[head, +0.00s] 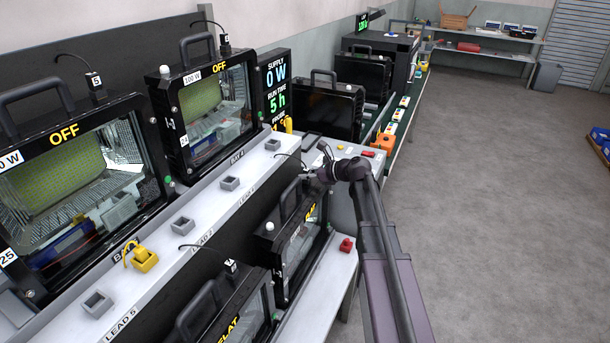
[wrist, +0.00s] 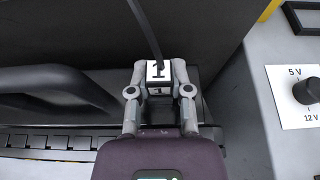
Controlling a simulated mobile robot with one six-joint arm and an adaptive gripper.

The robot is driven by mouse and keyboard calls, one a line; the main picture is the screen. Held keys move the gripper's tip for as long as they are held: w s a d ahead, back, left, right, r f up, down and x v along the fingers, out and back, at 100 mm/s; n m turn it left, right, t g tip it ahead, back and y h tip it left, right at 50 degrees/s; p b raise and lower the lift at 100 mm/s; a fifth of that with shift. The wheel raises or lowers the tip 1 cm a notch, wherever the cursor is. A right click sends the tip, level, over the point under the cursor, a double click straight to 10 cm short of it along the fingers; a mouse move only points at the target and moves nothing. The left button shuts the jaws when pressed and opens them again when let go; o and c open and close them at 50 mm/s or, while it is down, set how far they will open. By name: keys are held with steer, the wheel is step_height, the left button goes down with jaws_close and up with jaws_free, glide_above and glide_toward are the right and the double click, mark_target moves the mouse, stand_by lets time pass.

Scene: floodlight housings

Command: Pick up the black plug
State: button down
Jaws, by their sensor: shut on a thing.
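In the wrist view, the black plug (wrist: 158,87) with a white label "1" sits between the two grey fingers of my gripper (wrist: 159,80). The fingers are shut on its sides, and a dark cable rises from it. Below it is the dark top of a housing; whether the plug still touches that top I cannot tell. In the head view, my gripper (head: 318,178) is at the top of the farther lower floodlight housing (head: 296,240). The plug is small and mostly hidden there.
A black handle (wrist: 60,82) lies left of my gripper. A voltage knob (wrist: 306,91) is on a pale panel at right. Upper floodlights (head: 205,105) marked OFF stand on a ledge with grey sockets (head: 182,224) and a yellow plug (head: 144,259). A red plug (head: 346,245) sits lower right.

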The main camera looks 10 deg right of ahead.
steer(key=shift+r+p, duration=1.25)
steer(key=shift+r, duration=0.1)
steer(key=s+d+r+p, duration=0.2)
steer(key=s, duration=1.3)
steer(key=shift+s+d, duration=0.2)
steer(key=shift+s, duration=0.2)
steer(key=shift+r, duration=0.2)
step_height(320, 180, up, 5)
steer(key=p, duration=0.5)
steer(key=shift+a+f, duration=0.1)
